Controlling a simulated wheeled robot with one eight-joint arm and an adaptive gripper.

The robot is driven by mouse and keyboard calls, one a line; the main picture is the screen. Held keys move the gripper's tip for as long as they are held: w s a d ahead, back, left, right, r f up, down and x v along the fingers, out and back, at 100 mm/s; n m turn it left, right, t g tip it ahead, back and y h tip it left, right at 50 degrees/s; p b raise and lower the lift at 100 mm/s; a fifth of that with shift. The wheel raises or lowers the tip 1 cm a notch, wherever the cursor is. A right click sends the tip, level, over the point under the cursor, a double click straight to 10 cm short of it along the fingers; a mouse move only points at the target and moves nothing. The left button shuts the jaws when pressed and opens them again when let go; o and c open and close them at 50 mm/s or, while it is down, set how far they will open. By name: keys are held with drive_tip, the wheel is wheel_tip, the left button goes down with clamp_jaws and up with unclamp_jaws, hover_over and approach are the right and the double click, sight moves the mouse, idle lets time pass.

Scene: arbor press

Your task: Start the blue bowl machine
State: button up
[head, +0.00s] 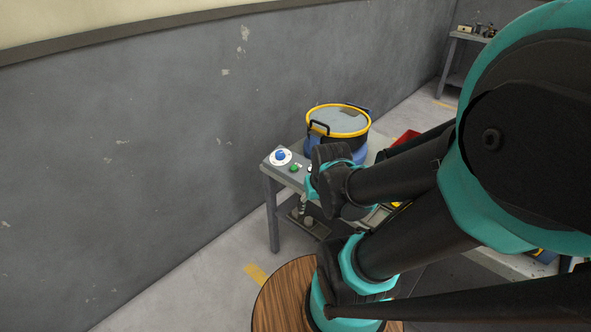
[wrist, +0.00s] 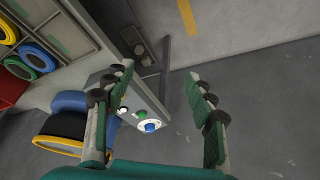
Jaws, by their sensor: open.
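The blue bowl machine (head: 355,154) stands on a grey bench by the wall in the head view, with a yellow rim and dark handles. It is partly hidden by my arm and shows at the lower left in the wrist view (wrist: 70,101). At the bench's near corner is a control panel with a blue knob (head: 280,155) on a white dial and a green button (head: 294,168). In the wrist view, the knob (wrist: 152,126) and green button (wrist: 141,114) show between the fingers of my gripper (wrist: 160,70). My gripper is open and empty; contact is not visible.
A rack with coloured rings (wrist: 37,57) and a red bin (wrist: 10,88) lie left of the panel in the wrist view. A round wooden tabletop (head: 282,296) is at the front in the head view.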

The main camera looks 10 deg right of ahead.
idle(0.3)
clamp_jaws()
idle(1.4)
